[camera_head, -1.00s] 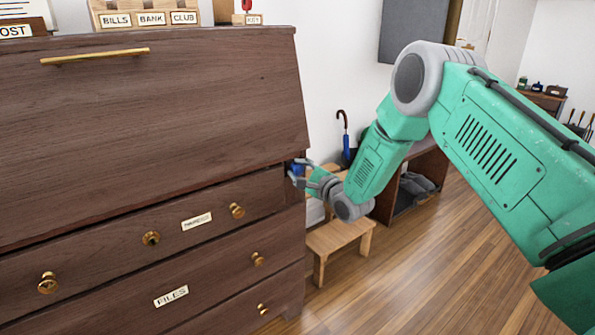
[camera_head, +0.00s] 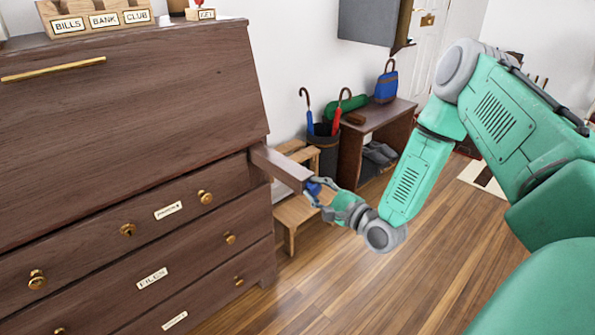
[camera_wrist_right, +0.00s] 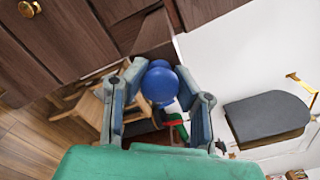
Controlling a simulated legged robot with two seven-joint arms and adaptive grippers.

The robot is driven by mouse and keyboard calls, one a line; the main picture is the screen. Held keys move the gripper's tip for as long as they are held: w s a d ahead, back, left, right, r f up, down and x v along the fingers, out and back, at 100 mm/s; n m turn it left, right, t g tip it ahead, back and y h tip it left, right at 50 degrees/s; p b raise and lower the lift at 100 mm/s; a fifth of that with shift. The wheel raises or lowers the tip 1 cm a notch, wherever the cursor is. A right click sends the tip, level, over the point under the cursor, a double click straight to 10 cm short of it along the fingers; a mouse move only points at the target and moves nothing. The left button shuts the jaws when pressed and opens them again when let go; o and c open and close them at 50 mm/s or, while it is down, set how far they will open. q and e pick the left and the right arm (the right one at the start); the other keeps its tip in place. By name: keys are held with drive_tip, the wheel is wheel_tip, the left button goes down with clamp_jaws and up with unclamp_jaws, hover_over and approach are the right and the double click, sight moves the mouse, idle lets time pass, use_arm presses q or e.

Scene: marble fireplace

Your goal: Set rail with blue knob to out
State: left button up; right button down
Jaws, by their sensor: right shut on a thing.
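The wooden rail (camera_head: 280,167) sticks out from the right side of the dark desk (camera_head: 130,110), below its slanted front. The blue knob (camera_head: 313,187) is at the rail's outer end. My right gripper (camera_head: 318,190) is shut on the blue knob. In the right wrist view the round blue knob (camera_wrist_right: 160,82) sits between the two fingers of my right gripper (camera_wrist_right: 162,100), with the rail's end behind it. My left gripper is not in view.
A wooden step stool (camera_head: 295,212) stands on the floor below the rail. An umbrella stand (camera_head: 325,148) and a low shoe bench (camera_head: 385,122) are behind it. Brass drawer knobs (camera_head: 205,197) stick out of the desk front.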

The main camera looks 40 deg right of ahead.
drive_tip(key=shift+s+f, duration=0.15)
drive_tip(key=shift+s, duration=1.05)
drive_tip(key=shift+f, duration=0.1)
drive_tip(key=shift+s, duration=0.1)
drive_tip(key=c, duration=1.2)
unclamp_jaws()
drive_tip(key=shift+s, duration=0.1)
drive_tip(key=shift+d, duration=0.1)
drive_tip(key=s, duration=0.8)
drive_tip(key=s+d, duration=0.1)
drive_tip(key=s, duration=0.3)
drive_tip(key=shift+w, duration=0.1)
